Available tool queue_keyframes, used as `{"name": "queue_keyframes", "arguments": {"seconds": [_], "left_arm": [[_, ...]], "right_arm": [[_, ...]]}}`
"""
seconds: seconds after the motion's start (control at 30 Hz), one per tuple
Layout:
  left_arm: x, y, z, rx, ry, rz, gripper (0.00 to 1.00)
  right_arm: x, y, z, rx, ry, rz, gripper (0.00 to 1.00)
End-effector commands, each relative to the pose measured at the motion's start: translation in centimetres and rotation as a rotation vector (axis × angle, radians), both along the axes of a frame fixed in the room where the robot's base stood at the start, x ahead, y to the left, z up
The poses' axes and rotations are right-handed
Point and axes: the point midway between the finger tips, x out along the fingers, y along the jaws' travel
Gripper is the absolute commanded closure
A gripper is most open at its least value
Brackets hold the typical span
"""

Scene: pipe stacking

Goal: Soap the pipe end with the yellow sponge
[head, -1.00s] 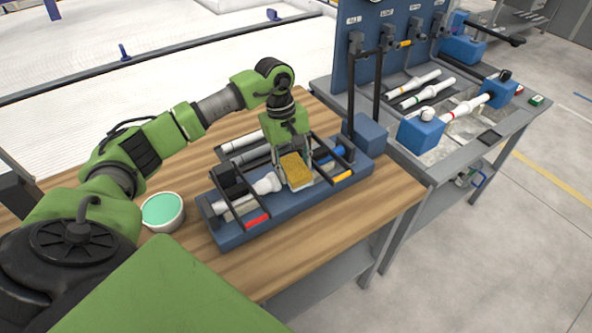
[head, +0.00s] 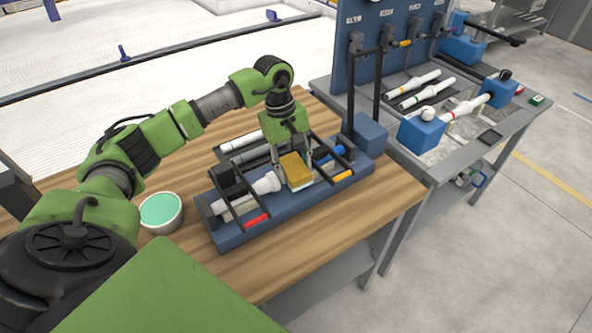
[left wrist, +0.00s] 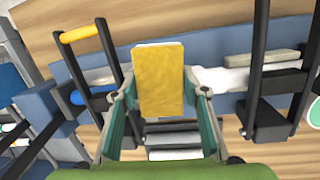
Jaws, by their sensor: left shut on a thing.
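My left gripper (head: 291,158) is shut on the yellow sponge (head: 297,169), which has a pale underside. It holds the sponge over the blue fixture (head: 226,236) on the wooden bench. A white pipe with a wider socket end (head: 263,185) lies in the fixture just left of the sponge. In the left wrist view the sponge (left wrist: 158,80) sits between the fingers, with the white pipe (left wrist: 222,78) close on its right and a blue part (left wrist: 95,99) on its left. I cannot tell whether sponge and pipe touch. My right gripper is not in view.
A white bowl of green liquid (head: 161,211) stands left of the fixture. Black clamp frames with red (head: 256,220) and yellow (head: 342,176) handles flank the sponge. Grey and white pipes (head: 240,142) lie behind. A second bench (head: 436,171) holds more pipes.

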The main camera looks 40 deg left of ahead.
Motion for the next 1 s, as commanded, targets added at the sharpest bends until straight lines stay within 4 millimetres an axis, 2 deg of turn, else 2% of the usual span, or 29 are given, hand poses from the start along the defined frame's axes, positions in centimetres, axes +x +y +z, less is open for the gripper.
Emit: {"name": "queue_keyframes", "arguments": {"seconds": [0.5, 1.0], "left_arm": [[-0.7, -1.5, 0.0, 0.001, 0.003, 0.000, 0.76], [0.0, 0.0, -0.1, 0.001, 0.002, 0.000, 0.76]], "right_arm": [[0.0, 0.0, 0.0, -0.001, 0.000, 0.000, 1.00], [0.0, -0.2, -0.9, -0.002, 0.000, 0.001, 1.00]]}}
